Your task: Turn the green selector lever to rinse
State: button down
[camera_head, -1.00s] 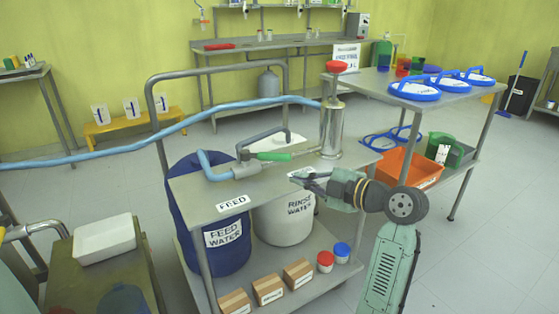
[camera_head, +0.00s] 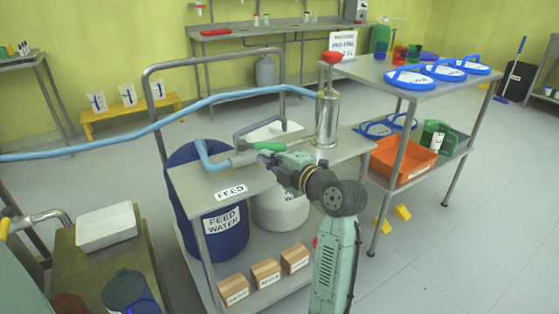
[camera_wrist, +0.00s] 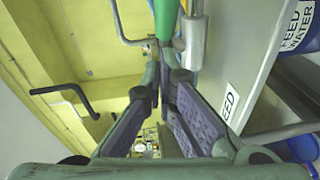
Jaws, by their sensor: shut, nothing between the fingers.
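The green selector lever (camera_head: 268,146) sits on the grey pipe valve (camera_head: 243,158) on top of the steel cart (camera_head: 205,183). Its green grip points right in the head view. In the wrist view the green lever (camera_wrist: 166,18) shows at the top, just beyond the fingertips. My gripper (camera_head: 264,158) is shut and empty, its tips close beside the lever on the near side; I cannot tell if they touch it. The gripper's fingers also fill the middle of the wrist view (camera_wrist: 163,82). A FEED label (camera_head: 231,192) lies on the cart's front left; no rinse label shows on the top.
A blue feed water drum (camera_head: 222,238) and a white rinse water drum (camera_head: 281,211) stand under the cart top. A metal cylinder with a red cap (camera_head: 328,115) stands to the right of the lever. A light blue hose (camera_head: 150,130) crosses behind.

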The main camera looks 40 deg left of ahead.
aim_at(261, 146)
jog(key=shift+w+a+f, duration=0.1)
jog(key=shift+w+a, duration=0.2)
jog(key=shift+w, duration=0.35)
jog(key=shift+w+a+f, duration=0.1)
jog(key=shift+w+a, duration=0.2)
jog(key=shift+w, duration=0.3)
jog(key=shift+w, duration=0.1)
jog(key=shift+w+n+g+b, duration=0.25)
jog(key=shift+n+g+b, duration=0.15)
jog(key=shift+g+b, duration=0.15)
